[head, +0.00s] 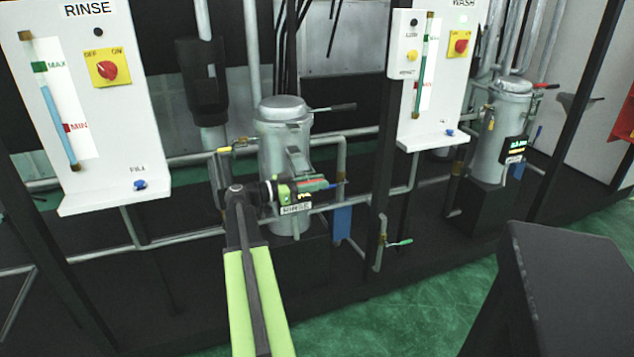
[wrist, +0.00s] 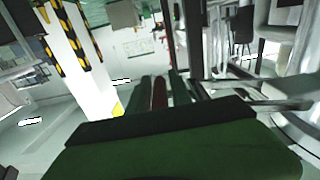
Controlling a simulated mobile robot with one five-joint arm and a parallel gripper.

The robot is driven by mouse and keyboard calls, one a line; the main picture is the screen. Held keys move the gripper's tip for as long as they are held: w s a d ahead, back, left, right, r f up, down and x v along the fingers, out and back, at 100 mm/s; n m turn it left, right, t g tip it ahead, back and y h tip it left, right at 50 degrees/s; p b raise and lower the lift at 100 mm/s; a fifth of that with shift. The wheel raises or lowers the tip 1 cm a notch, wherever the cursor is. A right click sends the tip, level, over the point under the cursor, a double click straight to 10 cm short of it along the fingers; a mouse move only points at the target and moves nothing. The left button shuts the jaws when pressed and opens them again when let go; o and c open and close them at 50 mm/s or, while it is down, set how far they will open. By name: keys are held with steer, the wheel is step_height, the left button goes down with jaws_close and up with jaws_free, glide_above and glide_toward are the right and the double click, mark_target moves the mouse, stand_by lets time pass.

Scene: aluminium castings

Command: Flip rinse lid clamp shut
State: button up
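The rinse vessel (head: 284,140) is a grey upright cylinder at the centre of the head view, with its round lid (head: 283,106) down on top. A lever with a black grip (head: 342,107) sticks out to the right of the lid. A grey clamp-like piece (head: 298,160) slants on the vessel's front. My gripper (head: 312,186) is low in front of the vessel, pointing right. In the wrist view, a red bar (wrist: 159,94) lies between my two dark green fingers. I cannot tell if they press on it. The red bar's other end is hidden.
Pipes run around the vessel, with a blue part (head: 342,221) to its right. The rinse panel (head: 100,100) stands at left. The wash panel (head: 430,75) and wash vessel (head: 507,130) stand at right. A dark block (head: 565,290) fills the lower right.

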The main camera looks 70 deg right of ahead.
jaws_close()
stand_by(1.4)
